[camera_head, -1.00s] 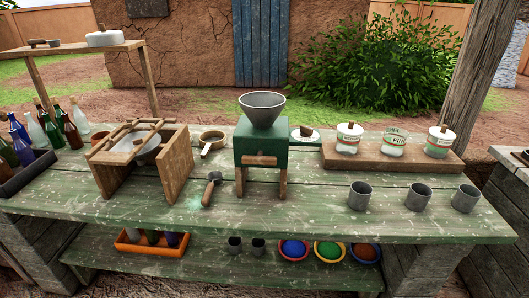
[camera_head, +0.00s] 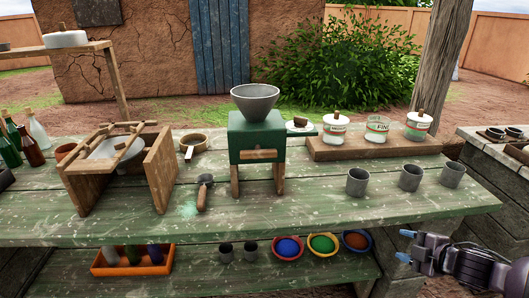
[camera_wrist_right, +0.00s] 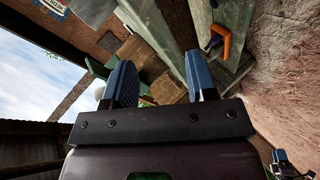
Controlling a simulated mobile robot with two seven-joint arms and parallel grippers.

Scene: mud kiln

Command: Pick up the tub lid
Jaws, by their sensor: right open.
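A white disc with a brown knob, which looks like the tub lid (camera_head: 299,127), lies on the bench just right of the green mill, partly hidden by it. Three tubs stand on a wooden block: the left tub (camera_head: 335,130) and right tub (camera_head: 418,127) wear white knobbed lids, and the middle tub (camera_head: 376,130) shows no lid. My right gripper (camera_head: 405,246) is open and empty, below and in front of the bench's right end, far from the lid. Its open fingers fill the right wrist view (camera_wrist_right: 160,62). A small blue-tipped shape at that view's lower right looks like my left gripper (camera_wrist_right: 283,158).
The green mill (camera_head: 256,138) with a grey hopper stands left of the lid. Grey cups (camera_head: 357,181) stand in front of the wooden block (camera_head: 370,148). A wooden sieve stand (camera_head: 160,170) is at left. The bench's front edge (camera_head: 300,226) lies between my right gripper and the lid.

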